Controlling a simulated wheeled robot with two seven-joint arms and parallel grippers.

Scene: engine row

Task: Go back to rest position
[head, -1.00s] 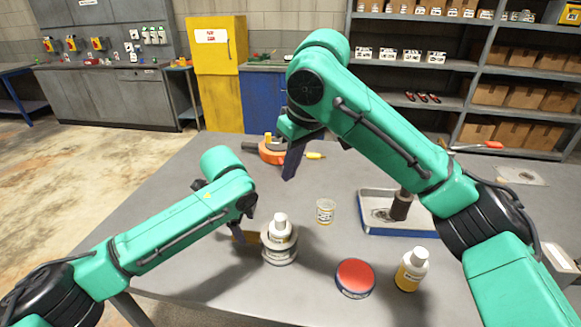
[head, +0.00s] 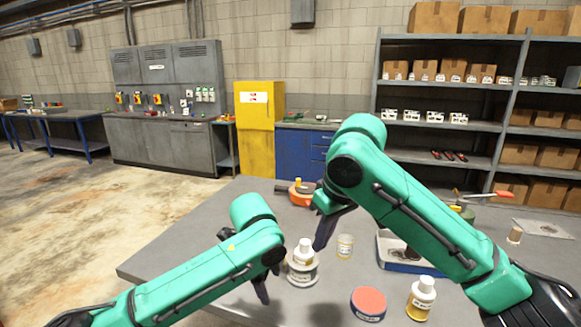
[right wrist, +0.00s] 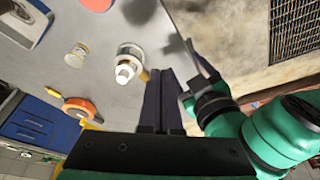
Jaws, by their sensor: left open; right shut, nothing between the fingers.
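My left gripper (head: 262,288) hangs over the table at the left, beside a white-capped bottle (head: 304,250) that stands in or on a round grey tin (head: 302,274). It is open, and no object shows in it. My right gripper (head: 322,232) is above the table, near a small labelled cup (head: 344,246), with its fingers pointing down. In the right wrist view its two dark fingers (right wrist: 161,90) are together with nothing between them. Part of my left arm shows in that view at the right.
On the grey table (head: 180,250) are a red-topped tin (head: 368,303), a white-capped bottle with yellow liquid (head: 421,298), a blue-edged tray (head: 400,264) and an orange tool (head: 300,195). Behind stand a yellow cabinet (head: 258,135) and shelves (head: 400,150). The table's left part is clear.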

